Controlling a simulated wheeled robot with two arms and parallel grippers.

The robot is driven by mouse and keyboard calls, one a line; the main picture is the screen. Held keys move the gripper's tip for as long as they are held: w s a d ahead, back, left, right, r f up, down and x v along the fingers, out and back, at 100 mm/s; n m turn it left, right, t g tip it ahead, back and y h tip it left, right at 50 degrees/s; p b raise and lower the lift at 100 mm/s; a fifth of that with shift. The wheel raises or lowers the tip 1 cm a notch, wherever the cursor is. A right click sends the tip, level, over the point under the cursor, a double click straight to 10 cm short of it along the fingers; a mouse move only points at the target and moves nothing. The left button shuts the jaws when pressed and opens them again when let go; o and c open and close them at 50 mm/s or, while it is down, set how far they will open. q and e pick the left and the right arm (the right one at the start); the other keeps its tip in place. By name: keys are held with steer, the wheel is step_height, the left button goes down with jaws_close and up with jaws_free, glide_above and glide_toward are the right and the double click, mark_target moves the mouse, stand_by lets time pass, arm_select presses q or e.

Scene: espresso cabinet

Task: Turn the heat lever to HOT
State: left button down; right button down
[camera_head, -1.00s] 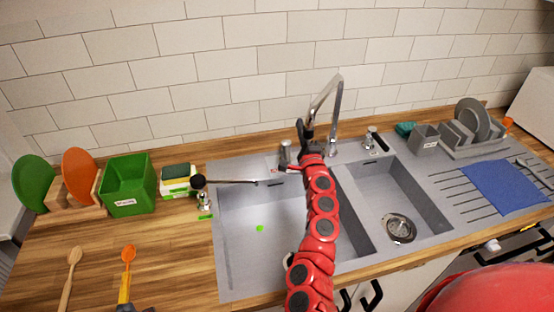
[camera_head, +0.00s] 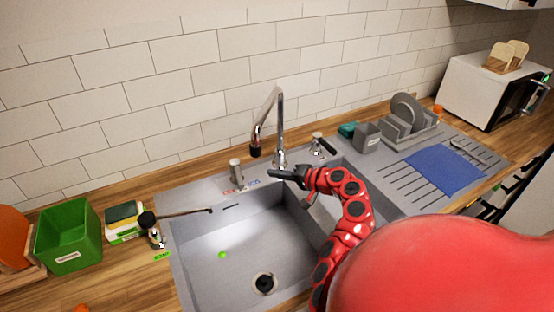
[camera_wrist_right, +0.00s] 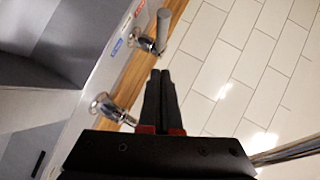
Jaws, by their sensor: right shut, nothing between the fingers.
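The heat lever (camera_head: 236,172) is a short grey handle standing upright on the sink's back ledge, left of the faucet. A red label (camera_head: 229,190) and a blue label (camera_head: 254,183) lie in front of it. My right gripper (camera_head: 270,173) is shut and empty, pointing left, just right of the lever and apart from it in the picture. In the right wrist view, the grey lever (camera_wrist_right: 164,28) stands on a chrome base beyond my shut fingertips (camera_wrist_right: 161,74). My left gripper is out of view.
The tall chrome faucet (camera_head: 280,120) rises behind my gripper. A second lever (camera_head: 322,145) with a dark handle is to its right. The sink basin (camera_head: 215,265) lies in front. A green box (camera_head: 68,240) and a sponge holder (camera_head: 125,225) stand at left.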

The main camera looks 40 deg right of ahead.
steer(key=p, duration=0.2)
glide_toward(238, 174)
steer(key=w+d, duration=0.2)
steer(key=w, duration=0.1)
steer(key=a+f+p, duration=0.1)
steer(key=w+a+f+p, duration=0.1)
steer(key=shift+w+a+f, duration=0.1)
steer(key=shift+w+a, duration=0.2)
steer(key=shift+w, duration=0.05)
